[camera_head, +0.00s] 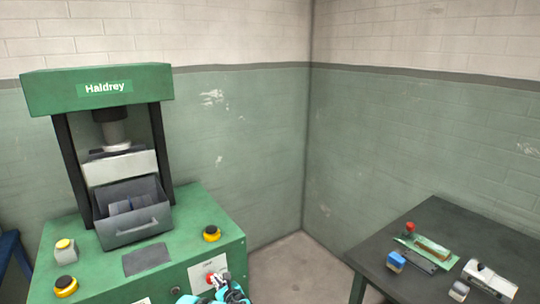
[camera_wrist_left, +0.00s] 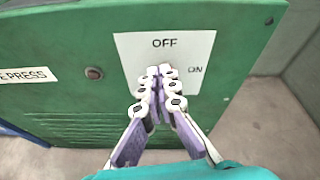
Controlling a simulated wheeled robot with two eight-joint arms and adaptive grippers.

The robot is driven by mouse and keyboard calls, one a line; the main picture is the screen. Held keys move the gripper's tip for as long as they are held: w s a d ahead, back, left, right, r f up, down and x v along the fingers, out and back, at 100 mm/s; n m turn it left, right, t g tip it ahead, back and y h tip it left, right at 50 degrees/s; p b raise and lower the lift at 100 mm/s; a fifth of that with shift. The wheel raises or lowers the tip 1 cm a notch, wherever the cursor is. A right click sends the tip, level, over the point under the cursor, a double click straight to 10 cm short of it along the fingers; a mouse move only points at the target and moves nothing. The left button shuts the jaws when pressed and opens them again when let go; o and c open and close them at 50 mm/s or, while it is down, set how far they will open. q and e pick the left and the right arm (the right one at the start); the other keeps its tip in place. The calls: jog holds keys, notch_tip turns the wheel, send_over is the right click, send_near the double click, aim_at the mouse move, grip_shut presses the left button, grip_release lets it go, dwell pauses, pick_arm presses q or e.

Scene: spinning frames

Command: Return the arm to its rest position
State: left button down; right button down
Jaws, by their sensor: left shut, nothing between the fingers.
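My left gripper (camera_head: 216,285) shows at the bottom of the head view, in front of the green press base. In the left wrist view the same gripper (camera_wrist_left: 159,72) is shut and empty, its fingertips together before a white panel (camera_wrist_left: 190,47) marked OFF and ON. The fingers hide the middle of the panel, and I cannot tell whether they touch it. In the head view the panel (camera_head: 203,270) has a red part beside the fingertips. My right gripper is not in view.
The green Haldrey press (camera_head: 120,90) stands at left, with a grey bin (camera_head: 133,222) and yellow-and-black buttons (camera_head: 212,233). A dark table (camera_head: 410,284) with several small items stands at right. Floor (camera_head: 292,270) between them is clear.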

pick_arm(q)
jog(key=s+a+r+n+g+h, duration=0.3)
jog(key=s+r+n, duration=1)
jog(key=s+r, duration=0.4)
jog(key=s+d+n+g+h, duration=0.1)
jog(key=s+d+n+h, duration=0.1)
jog(key=s+n, duration=0.5)
jog(key=s+d+n+h, duration=0.3)
jog(key=s+n, duration=0.4)
jog(key=s, duration=1)
jog(key=shift+s+d+r+g, duration=0.15)
jog(key=shift+d+r+g, duration=0.15)
jog(key=shift+g, duration=0.1)
